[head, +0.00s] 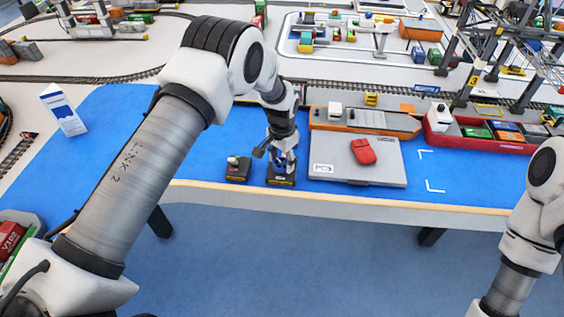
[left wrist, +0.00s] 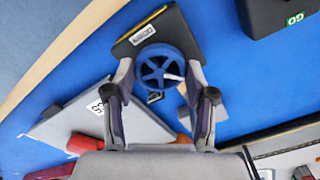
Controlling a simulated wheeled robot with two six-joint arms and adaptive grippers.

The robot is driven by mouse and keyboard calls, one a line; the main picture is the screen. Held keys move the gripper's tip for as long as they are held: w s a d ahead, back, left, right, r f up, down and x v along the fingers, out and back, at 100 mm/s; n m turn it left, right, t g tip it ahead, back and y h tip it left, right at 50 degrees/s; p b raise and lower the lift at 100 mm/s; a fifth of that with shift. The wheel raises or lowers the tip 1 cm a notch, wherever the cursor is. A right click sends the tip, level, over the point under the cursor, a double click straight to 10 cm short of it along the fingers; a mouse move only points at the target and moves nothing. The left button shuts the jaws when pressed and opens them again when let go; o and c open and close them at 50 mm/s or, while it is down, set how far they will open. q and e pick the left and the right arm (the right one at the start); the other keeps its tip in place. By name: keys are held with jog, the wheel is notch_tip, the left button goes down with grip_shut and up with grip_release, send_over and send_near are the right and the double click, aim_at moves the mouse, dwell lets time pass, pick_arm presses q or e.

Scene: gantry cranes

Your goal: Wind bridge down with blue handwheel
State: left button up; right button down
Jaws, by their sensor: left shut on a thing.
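The blue handwheel (left wrist: 151,72) is a spoked wheel on a small dark box (left wrist: 163,27) with a yellow edge and a white label. My left gripper (left wrist: 160,68) is shut on the wheel, with one finger on either side of its rim. In the head view my left gripper (head: 283,163) reaches down over the same control box (head: 281,181) at the table's front edge; the wheel is mostly hidden there. A gantry crane with grey lattice legs (head: 467,77) stands at the upper right; I cannot tell which part is the bridge. My right gripper is out of view.
Left of the handwheel box is another small dark box (head: 237,170) with a pale knob. Right of it lies a flat grey case (head: 340,174) with a red object (head: 363,151). Behind are an orange ship (head: 390,122) and a red barge (head: 435,138). Blue tabletop (head: 200,150) is free at left.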

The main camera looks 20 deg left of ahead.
pick_arm(q)
jog(key=n, duration=0.3)
jog(key=n+b, duration=0.1)
jog(key=n, duration=0.2)
jog(key=shift+s+f, duration=0.2)
jog(key=n, duration=0.4)
jog(key=shift+b, duration=0.35)
jog(key=n, duration=0.3)
jog(key=shift+n, duration=0.4)
jog(key=n+b, duration=0.1)
jog(key=n, duration=1.2)
jog(key=shift+n, duration=0.4)
jog(key=o, duration=1.2)
jog(key=shift+c, duration=0.2)
jog(key=shift+w, duration=0.1)
